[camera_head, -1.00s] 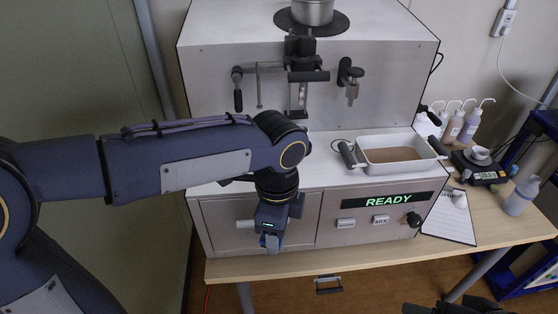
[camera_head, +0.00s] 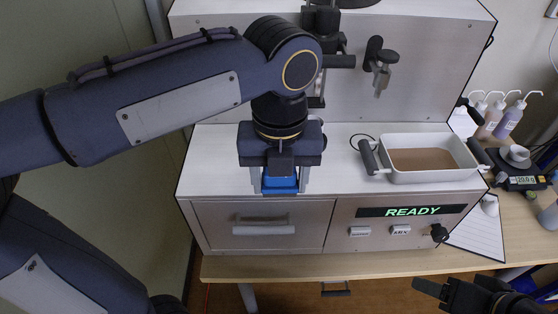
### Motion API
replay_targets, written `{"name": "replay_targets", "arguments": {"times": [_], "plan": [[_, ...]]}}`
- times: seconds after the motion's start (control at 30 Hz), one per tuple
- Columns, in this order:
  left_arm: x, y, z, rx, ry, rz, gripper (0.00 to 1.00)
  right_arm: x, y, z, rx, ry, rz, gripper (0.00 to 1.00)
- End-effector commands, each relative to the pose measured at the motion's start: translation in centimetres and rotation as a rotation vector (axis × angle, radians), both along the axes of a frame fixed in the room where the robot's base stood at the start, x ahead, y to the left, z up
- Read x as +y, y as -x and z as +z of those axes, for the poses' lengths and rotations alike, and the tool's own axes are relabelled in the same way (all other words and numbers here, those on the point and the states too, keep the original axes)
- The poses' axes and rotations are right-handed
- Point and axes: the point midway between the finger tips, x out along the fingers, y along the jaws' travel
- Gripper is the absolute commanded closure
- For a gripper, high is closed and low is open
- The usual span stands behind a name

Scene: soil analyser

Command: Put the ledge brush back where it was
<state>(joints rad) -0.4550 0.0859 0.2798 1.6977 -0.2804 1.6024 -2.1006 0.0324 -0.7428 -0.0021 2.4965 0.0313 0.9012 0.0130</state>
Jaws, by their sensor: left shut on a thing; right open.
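My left gripper (camera_head: 280,182) points down over the front edge of the analyser's white ledge (camera_head: 225,165). It is shut on a blue thing (camera_head: 280,184), which I take to be the ledge brush. Only a small blue part shows between the fingers; the rest is hidden by my gripper, so I cannot tell if it touches the ledge. My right gripper (camera_head: 430,297) is open and empty at the bottom right, in front of the table.
A metal tray of soil (camera_head: 424,160) with dark handles sits on the ledge to the right. Below are a drawer (camera_head: 264,229) and a panel with a READY display (camera_head: 412,211). Bottles (camera_head: 508,121) and a scale (camera_head: 519,175) stand at the far right. The ledge between gripper and tray is clear.

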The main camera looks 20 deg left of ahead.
Motion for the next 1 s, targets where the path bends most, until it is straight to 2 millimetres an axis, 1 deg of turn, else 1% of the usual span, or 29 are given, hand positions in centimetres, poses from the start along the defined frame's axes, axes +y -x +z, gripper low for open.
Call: {"name": "replay_targets", "arguments": {"times": [0.03,0.1,0.3,0.37,0.4,0.5,0.67,0.83,0.9,1.0], "plan": [[0.4,-1.4,0.2,0.004,0.000,0.004,0.64,0.0,0.0,0.6,0.000,0.000,0.000,0.40],[0.9,-3.1,0.2,0.004,-0.001,0.005,0.64,0.0,0.0,0.9,0.000,0.000,0.000,0.40],[2.1,-7.3,0.2,0.002,0.001,0.003,0.64,0.0,0.0,1.9,0.000,0.000,0.000,0.40],[2.4,-8.4,0.2,0.002,0.000,0.003,0.64,0.0,0.0,2.1,0.000,0.000,0.000,0.40],[2.4,-8.3,-0.8,0.003,-0.002,0.001,0.64,0.0,0.0,1.9,0.000,0.000,0.000,0.40],[2.4,-8.1,-2.2,0.002,-0.001,0.000,0.64,0.0,0.0,1.8,0.000,0.000,0.000,0.40],[2.3,-8.1,-3.4,0.000,-0.001,0.000,0.64,0.0,0.0,1.8,0.000,0.000,0.000,0.40],[2.4,-8.1,-5.8,0.004,-0.002,0.000,0.64,0.0,0.0,1.8,0.000,0.000,0.000,0.40],[2.4,-8.1,-6.5,0.002,-0.001,0.001,0.64,0.0,0.0,2.0,0.000,0.000,0.000,0.40],[2.4,-8.5,-7.0,0.000,0.000,0.001,0.64,0.0,0.0,2.3,0.000,0.000,0.000,0.40]]}}
